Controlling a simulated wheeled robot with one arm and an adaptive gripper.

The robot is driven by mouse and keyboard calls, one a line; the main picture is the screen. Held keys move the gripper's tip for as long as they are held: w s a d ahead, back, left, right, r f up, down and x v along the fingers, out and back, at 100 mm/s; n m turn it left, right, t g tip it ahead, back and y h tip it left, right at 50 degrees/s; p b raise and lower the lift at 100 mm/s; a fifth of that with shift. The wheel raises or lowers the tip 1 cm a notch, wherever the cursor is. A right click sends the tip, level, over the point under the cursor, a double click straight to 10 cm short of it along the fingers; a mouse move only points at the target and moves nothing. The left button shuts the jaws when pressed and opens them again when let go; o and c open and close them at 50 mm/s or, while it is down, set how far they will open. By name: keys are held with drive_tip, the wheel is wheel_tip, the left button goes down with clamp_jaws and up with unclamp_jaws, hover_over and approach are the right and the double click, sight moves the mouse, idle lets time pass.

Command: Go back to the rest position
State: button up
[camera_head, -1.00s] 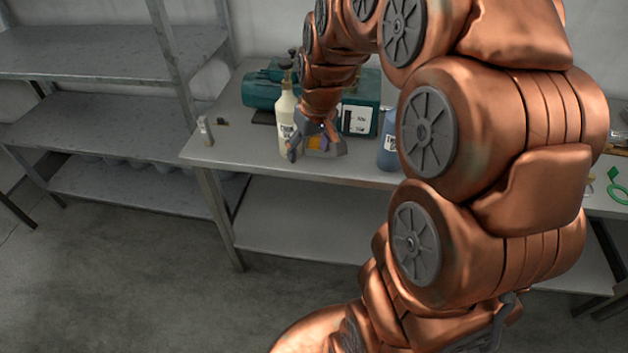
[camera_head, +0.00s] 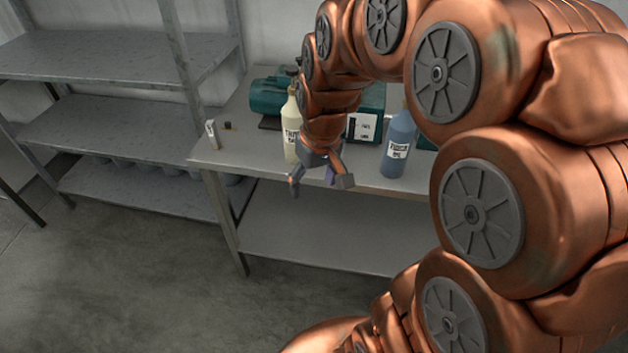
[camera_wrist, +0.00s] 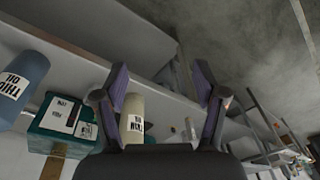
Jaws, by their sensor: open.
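My gripper (camera_head: 322,180) hangs in front of the table's front edge in the head view, fingers pointing down. It is open, and nothing shows between its fingers. The wrist view also shows my gripper (camera_wrist: 160,95) with its two purple-padded fingers spread apart. A cream bottle (camera_head: 291,125) labelled "THIN" stands on the table just behind and left of the gripper, partly hidden by my arm. It shows between the fingers in the wrist view (camera_wrist: 134,112). A blue bottle (camera_head: 397,143) labelled "THICK OIL" stands to the right, apart from the gripper.
The grey table (camera_head: 240,152) has a lower shelf. A green machine (camera_head: 268,95) sits at the back, partly behind my arm. A small white item (camera_head: 212,133) stands near the table's left end. A metal shelf unit (camera_head: 110,125) stands left. Open floor (camera_head: 130,265) lies in front.

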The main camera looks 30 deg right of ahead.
drive_tip(key=s+a+g, duration=0.1)
drive_tip(key=s+a, duration=0.2)
drive_tip(key=s, duration=0.6)
drive_tip(key=s+a+g, duration=0.2)
drive_tip(key=s+a, duration=0.1)
drive_tip(key=s, duration=0.7)
drive_tip(key=shift+s+f+h, duration=0.25)
drive_tip(key=shift+h, duration=0.05)
